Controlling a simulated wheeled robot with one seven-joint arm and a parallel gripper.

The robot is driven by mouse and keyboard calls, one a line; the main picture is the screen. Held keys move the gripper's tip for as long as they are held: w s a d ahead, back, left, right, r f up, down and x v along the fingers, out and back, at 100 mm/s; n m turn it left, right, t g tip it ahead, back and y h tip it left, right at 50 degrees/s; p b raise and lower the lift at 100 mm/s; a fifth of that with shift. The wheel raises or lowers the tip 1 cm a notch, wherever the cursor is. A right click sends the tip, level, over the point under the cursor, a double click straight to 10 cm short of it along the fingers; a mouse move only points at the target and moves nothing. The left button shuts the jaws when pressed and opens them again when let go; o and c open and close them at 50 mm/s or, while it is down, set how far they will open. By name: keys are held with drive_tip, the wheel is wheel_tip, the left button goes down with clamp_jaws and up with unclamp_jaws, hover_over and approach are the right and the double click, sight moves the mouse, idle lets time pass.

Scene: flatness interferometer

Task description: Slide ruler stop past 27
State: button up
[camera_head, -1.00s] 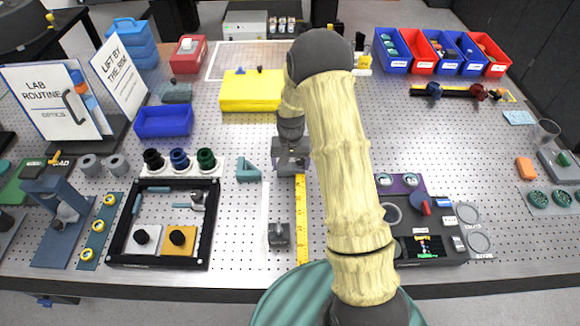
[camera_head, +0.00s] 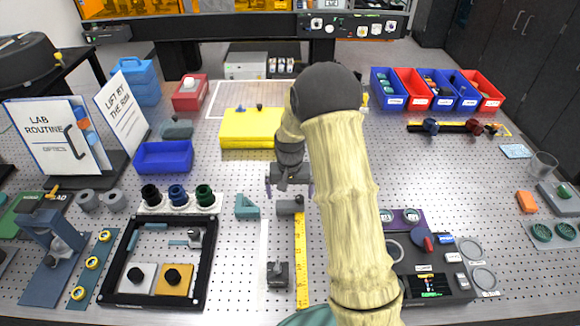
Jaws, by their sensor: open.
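A yellow ruler (camera_head: 301,262) lies lengthwise on the perforated bench, running away from me. A dark grey block with a small knob (camera_head: 278,274), which looks like the ruler stop, sits against its left side near the near end. A grey cylindrical piece (camera_head: 290,207) lies across the ruler's far end. My gripper (camera_head: 289,190) is just beyond that piece, its purple fingers spread apart with nothing seen between them. Its height above the bench is hard to tell. The ruler's numbers are too small to read.
A white strip (camera_head: 264,255) runs left of the block. A black-framed tray (camera_head: 207,262) stands further left, and a teal angle piece (camera_head: 246,206) lies near the far end. A dark control box (camera_head: 430,287) stands right, partly behind my arm.

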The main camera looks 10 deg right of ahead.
sight(290, 205)
wheel_tip(290, 205, up, 13)
drive_tip(key=b, duration=0.1)
drive_tip(key=shift+f+b, duration=0.2)
drive_tip(key=shift+b, duration=0.2)
drive_tip(key=shift+s, duration=0.1)
drive_tip(key=s+f+n+t, duration=0.2)
drive_tip(key=s, duration=1.8)
drive_tip(key=shift+s+n+t, duration=0.3)
drive_tip(key=shift+s, duration=0.1)
idle(1.1)
